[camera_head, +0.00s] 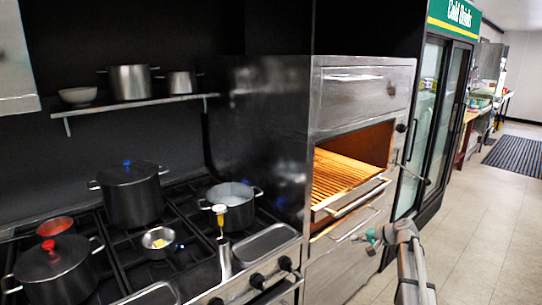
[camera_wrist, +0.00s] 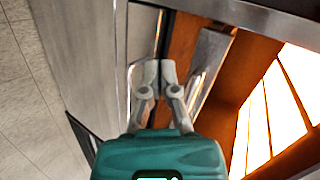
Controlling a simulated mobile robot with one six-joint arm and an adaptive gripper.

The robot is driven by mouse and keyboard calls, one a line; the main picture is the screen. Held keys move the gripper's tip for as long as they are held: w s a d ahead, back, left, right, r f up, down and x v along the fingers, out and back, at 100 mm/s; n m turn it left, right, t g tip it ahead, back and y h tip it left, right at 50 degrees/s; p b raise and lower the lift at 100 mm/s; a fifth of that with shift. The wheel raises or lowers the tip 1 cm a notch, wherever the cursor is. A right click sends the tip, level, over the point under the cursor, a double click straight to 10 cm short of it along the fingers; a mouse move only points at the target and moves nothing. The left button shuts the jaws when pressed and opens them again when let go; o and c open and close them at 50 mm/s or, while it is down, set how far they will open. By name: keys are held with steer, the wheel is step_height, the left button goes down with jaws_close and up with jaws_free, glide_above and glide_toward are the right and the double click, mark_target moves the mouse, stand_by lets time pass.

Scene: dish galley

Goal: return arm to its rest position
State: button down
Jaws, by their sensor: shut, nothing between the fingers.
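My gripper (camera_head: 364,238) is low in the head view, in front of the steel oven (camera_head: 362,90), with my grey arm behind it at the lower right. In the wrist view my gripper (camera_wrist: 152,76) has its two grey fingertips together with nothing between them. The fingers point toward the oven's front, where a steel bar and the orange-lit opening show. I cannot tell how far the fingertips are from the steel front.
The oven opening shows a glowing rack (camera_head: 345,177). Left is a stove with a black pot (camera_head: 132,197), a steel pot (camera_head: 231,208) and other cookware. A glass-door drinks cooler (camera_head: 427,120) stands beyond the oven. The tiled floor (camera_head: 470,240) at right is clear.

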steer(key=s+a+f+n+g+h+p, duration=0.2)
steer(key=s+a+f+n+g+h, duration=0.15)
steer(key=s+a, duration=0.85)
steer(key=s+a+n+g+h+p, duration=0.2)
steer(key=s+h, duration=0.3)
steer(key=s, duration=1.1)
steer(key=shift+s+n+g+h+p, duration=0.35)
steer(key=shift+n+g, duration=0.1)
steer(key=shift+g, duration=0.4)
